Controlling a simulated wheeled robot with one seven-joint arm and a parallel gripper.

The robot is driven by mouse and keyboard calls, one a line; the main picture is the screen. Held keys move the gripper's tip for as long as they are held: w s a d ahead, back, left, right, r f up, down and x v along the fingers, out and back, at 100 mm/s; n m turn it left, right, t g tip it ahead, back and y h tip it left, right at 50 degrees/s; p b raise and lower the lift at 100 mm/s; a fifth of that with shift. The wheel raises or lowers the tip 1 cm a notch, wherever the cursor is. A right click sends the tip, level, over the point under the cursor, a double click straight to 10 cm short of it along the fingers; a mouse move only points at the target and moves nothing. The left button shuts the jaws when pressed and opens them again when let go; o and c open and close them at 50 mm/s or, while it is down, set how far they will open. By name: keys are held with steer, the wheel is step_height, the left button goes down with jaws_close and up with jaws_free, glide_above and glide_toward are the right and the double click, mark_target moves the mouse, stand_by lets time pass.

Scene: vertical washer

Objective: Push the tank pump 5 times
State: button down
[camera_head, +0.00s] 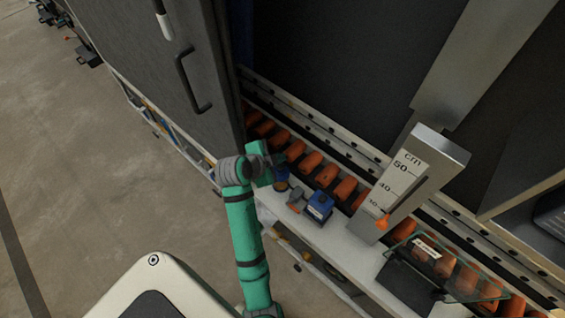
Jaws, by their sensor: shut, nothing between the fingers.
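My teal and grey arm reaches up from the bottom of the view to the white ledge of the washer. My gripper (277,166) is at its end, small and partly hidden by the wrist; it is shut and empty. Just below the fingertips is a small blue and orange-brown part (282,184), which may be the tank pump. I cannot tell whether the gripper touches it. To its right a blue box (319,207) with a white label sits on the ledge, beside a small orange and grey piece (295,197).
A grey upright gauge (404,180) marked in cm with an orange pointer stands right of the blue box. A glass-sided tray (447,268) is further right. Orange rollers (327,175) run behind the ledge. A dark door with a handle (187,80) stands at left.

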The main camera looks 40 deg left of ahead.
mark_target(278, 166)
steer(key=shift+s+a+r, duration=0.1)
steer(key=shift+s+a, duration=0.1)
steer(key=shift+a, duration=0.05)
steer(key=shift+d+r, duration=0.1)
steer(key=shift+r, duration=2.3)
steer(key=shift+w, duration=0.1)
steer(key=shift+w+d, duration=0.1)
steer(key=shift+d, duration=0.05)
steer(key=shift+s+a, duration=0.2)
steer(key=shift+a, duration=0.05)
steer(key=shift+w+d, duration=0.2)
steer(key=shift+s+a, duration=0.15)
steer(key=shift+s, duration=0.05)
